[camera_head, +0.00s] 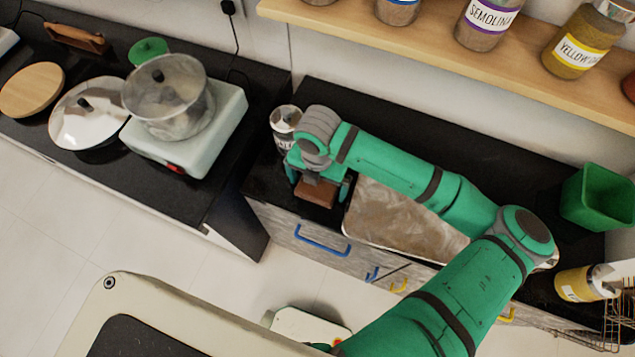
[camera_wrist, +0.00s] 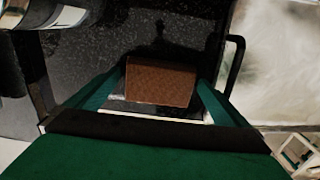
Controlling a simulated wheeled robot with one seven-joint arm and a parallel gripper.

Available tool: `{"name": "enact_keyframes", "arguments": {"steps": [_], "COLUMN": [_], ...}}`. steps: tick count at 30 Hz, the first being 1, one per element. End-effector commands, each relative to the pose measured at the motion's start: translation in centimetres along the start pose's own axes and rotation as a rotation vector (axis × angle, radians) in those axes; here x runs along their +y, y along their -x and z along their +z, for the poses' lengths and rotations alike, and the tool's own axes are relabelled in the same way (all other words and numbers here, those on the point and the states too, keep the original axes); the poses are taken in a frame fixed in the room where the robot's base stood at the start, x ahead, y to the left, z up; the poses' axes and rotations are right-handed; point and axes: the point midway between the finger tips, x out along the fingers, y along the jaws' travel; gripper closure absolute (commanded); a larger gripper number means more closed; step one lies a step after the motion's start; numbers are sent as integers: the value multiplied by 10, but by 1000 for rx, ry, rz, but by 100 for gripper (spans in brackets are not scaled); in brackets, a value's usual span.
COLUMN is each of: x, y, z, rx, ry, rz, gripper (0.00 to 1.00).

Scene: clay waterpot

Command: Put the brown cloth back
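The brown cloth (camera_head: 316,192) looks like a small folded, block-shaped piece over the dark counter's front edge area, left of the pale mottled panel. It also shows in the wrist view (camera_wrist: 161,84), square between the fingers. My gripper (camera_head: 318,183) points down with one finger on each side of the cloth. In the wrist view my gripper (camera_wrist: 162,90) has its fingertips close to the cloth's two side edges. I cannot tell whether they press on it, or whether the cloth rests on the counter. The gripper's body hides part of the cloth's top in the head view.
A labelled can (camera_head: 285,120) stands just behind my gripper. The mottled sink-like panel (camera_head: 395,222) lies to the right, under my arm. A green bin (camera_head: 598,197) stands at the far right. A stove with a pot (camera_head: 168,97) is at left. A jar shelf (camera_head: 450,45) runs above.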

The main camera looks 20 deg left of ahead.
Motion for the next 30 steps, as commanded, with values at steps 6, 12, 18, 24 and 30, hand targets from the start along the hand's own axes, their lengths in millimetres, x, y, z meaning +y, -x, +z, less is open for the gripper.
{"name": "enact_keyframes", "arguments": {"steps": [6, 12, 18, 24, 30], "x": [0, 1, 1, 2, 1], "y": [16, 54, 92, 116, 123], "z": [1, 1, 0, 0, 0], "rx": [-2, -2, -2, -1, 0], "ry": [1, 1, 3, 4, 3], "rz": [0, 1, 0, -1, 0], "gripper": [0, 0, 0, 0, 0]}}
